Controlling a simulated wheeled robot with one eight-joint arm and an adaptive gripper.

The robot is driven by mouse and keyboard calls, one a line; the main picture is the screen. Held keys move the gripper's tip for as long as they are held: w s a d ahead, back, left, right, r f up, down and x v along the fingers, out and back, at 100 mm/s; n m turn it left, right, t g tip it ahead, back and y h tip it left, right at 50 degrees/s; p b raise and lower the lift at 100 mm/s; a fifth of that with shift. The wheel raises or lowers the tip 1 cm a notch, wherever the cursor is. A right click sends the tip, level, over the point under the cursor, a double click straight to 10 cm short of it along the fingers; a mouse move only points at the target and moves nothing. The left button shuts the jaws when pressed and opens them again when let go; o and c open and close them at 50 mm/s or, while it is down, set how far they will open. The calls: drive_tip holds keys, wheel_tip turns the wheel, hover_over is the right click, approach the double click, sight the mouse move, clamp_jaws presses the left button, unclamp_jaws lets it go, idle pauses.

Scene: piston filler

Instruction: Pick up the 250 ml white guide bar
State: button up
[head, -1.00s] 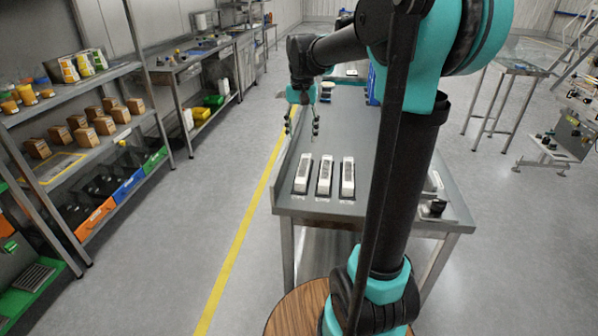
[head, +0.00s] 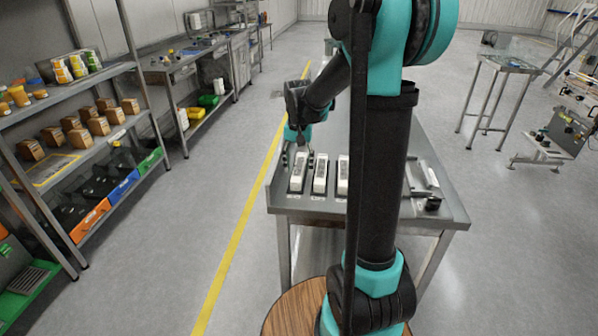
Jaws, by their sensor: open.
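Three white guide bars lie side by side at the near end of the grey metal table: a left bar (head: 298,180), a middle bar (head: 320,178) and a right bar (head: 342,180). Each has a dark slotted top. Small labels lie in front of them, too small to read, so I cannot tell which one is the 250 ml bar. My gripper (head: 298,160) is open at the far part of the left bar, one finger on either side of it. I cannot tell whether the fingers touch it.
The table (head: 300,207) has grey fixtures (head: 425,180) and a small black part (head: 432,203) on its right side. A shelf (head: 60,170) with boxes and bins stands at the left. The floor between them, with a yellow line (head: 240,235), is clear.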

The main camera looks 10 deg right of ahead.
drive_tip(key=shift+c, duration=0.5)
clamp_jaws()
